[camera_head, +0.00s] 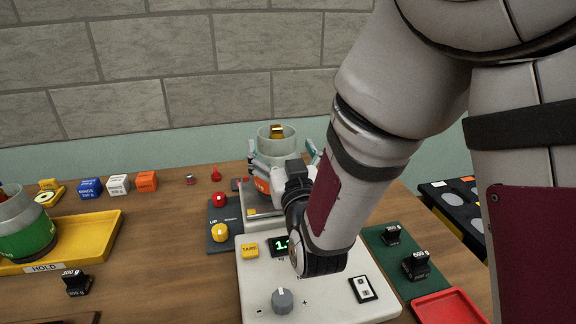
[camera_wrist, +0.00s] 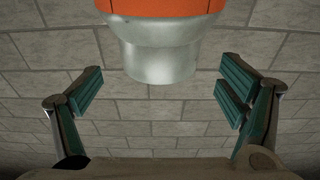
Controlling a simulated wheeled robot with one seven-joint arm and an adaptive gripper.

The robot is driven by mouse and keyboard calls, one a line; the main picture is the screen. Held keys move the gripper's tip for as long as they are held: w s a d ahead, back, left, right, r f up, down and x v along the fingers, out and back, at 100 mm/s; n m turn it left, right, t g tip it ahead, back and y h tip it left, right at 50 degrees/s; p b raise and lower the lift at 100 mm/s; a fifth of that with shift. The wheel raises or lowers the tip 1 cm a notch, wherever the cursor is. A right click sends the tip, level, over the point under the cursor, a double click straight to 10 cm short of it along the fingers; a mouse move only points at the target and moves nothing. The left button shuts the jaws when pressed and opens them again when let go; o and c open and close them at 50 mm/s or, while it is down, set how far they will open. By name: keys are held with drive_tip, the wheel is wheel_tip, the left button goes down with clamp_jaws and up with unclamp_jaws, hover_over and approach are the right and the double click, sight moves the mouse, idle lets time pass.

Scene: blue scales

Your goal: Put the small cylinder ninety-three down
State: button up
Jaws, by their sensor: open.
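A pale cup with an orange band (camera_head: 262,186) stands on the scale (camera_head: 300,275), and a brass-coloured piece (camera_head: 277,131) shows at its top. In the wrist view the pale cup (camera_wrist: 160,60) with its orange band is centred between my fingers. My gripper (camera_head: 285,160) is at the cup, one finger on each side; in the wrist view my gripper (camera_wrist: 160,88) is open with clear gaps to the cup on both sides. My arm hides part of the cup and the scale display. I cannot read a ninety-three on anything.
A green-banded cup (camera_head: 25,235) stands on a yellow tray (camera_head: 85,240) at left. Small cubes (camera_head: 118,184) sit behind it. Black weights (camera_head: 416,264) stand on a green mat at right, beside a red tray (camera_head: 448,306). Bare wood (camera_head: 170,270) lies between tray and scale.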

drive_tip(key=p+v, duration=0.1)
drive_tip(key=v, duration=0.2)
drive_tip(key=shift+s+d, duration=0.1)
drive_tip(key=shift+s, duration=0.2)
drive_tip(key=p+v, duration=0.2)
drive_tip(key=p, duration=0.4)
drive_tip(key=shift+s, duration=0.25)
drive_tip(key=shift+p, duration=0.3)
drive_tip(key=shift+d, duration=0.1)
